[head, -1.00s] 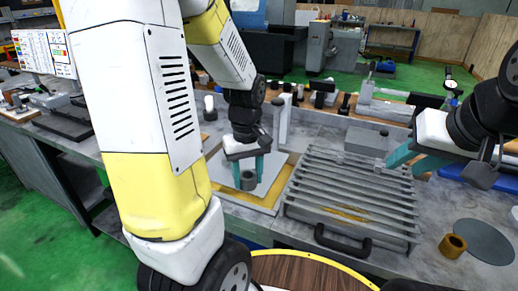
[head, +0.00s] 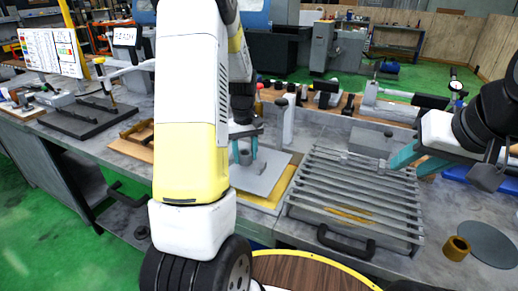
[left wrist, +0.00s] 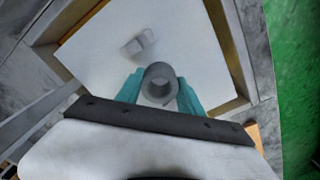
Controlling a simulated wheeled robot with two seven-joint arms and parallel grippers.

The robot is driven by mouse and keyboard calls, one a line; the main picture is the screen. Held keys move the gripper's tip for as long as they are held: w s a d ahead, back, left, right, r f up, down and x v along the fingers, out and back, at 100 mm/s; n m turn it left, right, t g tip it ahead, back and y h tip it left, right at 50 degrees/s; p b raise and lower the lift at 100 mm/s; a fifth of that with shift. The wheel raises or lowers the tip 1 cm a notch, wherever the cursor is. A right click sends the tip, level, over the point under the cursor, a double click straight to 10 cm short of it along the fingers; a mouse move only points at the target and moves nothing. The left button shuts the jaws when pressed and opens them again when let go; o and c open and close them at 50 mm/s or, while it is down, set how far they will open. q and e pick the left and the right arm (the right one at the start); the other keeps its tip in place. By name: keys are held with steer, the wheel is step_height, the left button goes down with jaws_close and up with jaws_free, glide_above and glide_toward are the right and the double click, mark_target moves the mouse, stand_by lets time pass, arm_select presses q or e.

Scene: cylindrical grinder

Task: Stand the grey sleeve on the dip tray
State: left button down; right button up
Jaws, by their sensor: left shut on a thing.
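The grey sleeve (head: 245,158) is a short hollow ring, held upright with its bore showing in the left wrist view (left wrist: 159,84). My left gripper (head: 244,150) is shut on it, one teal finger on each side. The sleeve is over the far left part of a pale flat tray (head: 262,184) with a tan rim, which I take for the dip tray; it fills much of the left wrist view (left wrist: 200,50). I cannot tell whether the sleeve touches it. My right gripper (head: 405,168) is open and empty, above the right side of a slatted rack.
The slatted metal rack (head: 350,190) with a black handle stands right of the tray. A brass-coloured ring (head: 456,248) and a dark round plate (head: 487,243) are at the right. A white post (head: 288,121) stands behind the tray. A wooden holder (head: 135,140) lies to the left.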

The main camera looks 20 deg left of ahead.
arm_select(q)
steer(key=shift+f, duration=0.7)
steer(key=shift+f, duration=0.1)
steer(key=c, duration=0.7)
jaws_free()
steer(key=shift+f, duration=0.1)
steer(key=shift+c, duration=0.2)
step_height(320, 180, up, 12)
steer(key=s+d+r+m+t+h, duration=0.1)
steer(key=s+d+r+m+t, duration=0.2)
steer(key=s, duration=0.7)
steer(key=s+d+r+m+t+h, duration=0.1)
steer(key=s+d+r+m+t, duration=0.2)
steer(key=s+d+r+m, duration=0.2)
steer(key=shift+s+d+r, duration=1.35)
steer(key=shift+s+d, duration=0.6)
steer(key=shift+s, duration=1.15)
